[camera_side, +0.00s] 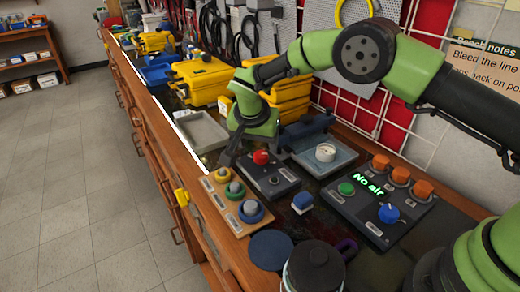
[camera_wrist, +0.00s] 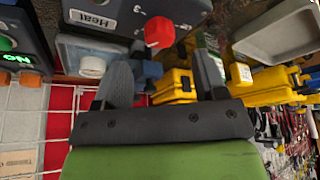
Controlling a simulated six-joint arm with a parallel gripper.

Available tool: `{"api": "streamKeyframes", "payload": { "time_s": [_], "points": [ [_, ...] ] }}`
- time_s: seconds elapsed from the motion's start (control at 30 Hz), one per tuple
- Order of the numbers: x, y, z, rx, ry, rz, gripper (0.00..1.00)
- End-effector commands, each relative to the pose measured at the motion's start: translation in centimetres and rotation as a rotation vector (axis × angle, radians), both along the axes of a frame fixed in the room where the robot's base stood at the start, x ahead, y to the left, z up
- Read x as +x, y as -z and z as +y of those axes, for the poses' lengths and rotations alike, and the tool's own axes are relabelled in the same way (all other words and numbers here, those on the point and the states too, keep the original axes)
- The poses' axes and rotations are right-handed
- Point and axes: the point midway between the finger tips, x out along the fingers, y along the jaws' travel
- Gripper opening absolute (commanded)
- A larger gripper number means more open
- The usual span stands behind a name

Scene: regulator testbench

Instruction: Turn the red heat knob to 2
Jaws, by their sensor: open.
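The red heat knob (camera_side: 261,157) sits on top of a dark box (camera_side: 275,181) in the middle of the bench. In the wrist view the red knob (camera_wrist: 159,32) shows above the gap between my fingers, beside an upside-down "Heat" label (camera_wrist: 90,19) on the box. My gripper (camera_side: 229,158) is just left of the knob in the side view, pointing down and close to the box. In the wrist view my gripper (camera_wrist: 160,72) has its two fingers wide apart with nothing between them. The knob appears clear of both fingers. Its setting and any scale numbers are too small to read.
A wooden board with several ringed knobs (camera_side: 234,188) lies front left. A "No air" panel (camera_side: 376,208) with orange, green and blue knobs stands right. A white dial (camera_side: 325,153), small blue-topped block (camera_side: 302,202), grey tray (camera_side: 202,132) and black-lidded jar (camera_side: 314,268) crowd the bench.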

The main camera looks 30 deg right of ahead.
Motion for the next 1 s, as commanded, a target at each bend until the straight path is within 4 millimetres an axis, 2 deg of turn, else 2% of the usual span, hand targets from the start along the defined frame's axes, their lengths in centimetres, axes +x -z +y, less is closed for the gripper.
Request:
{"api": "streamKeyframes", "payload": {
  "time_s": [0.1, 0.23, 0.63, 0.73, 0.87, 1.0],
  "points": [
    [-0.5, -2.1, 0.7, 0.001, -0.002, -0.001, 0.65],
    [-0.9, -3.6, 1.2, 0.000, -0.001, 0.000, 0.65],
    [-1.1, -4.2, 1.3, 0.000, 0.000, 0.001, 0.65],
    [-1.2, -5.0, 1.2, 0.008, -0.006, 0.000, 0.65],
    [-2.1, -8.4, 0.3, 0.042, -0.039, 0.000, 0.65],
    [-4.7, -13.9, -1.4, 0.099, -0.111, -0.008, 0.65]
  ]
}}
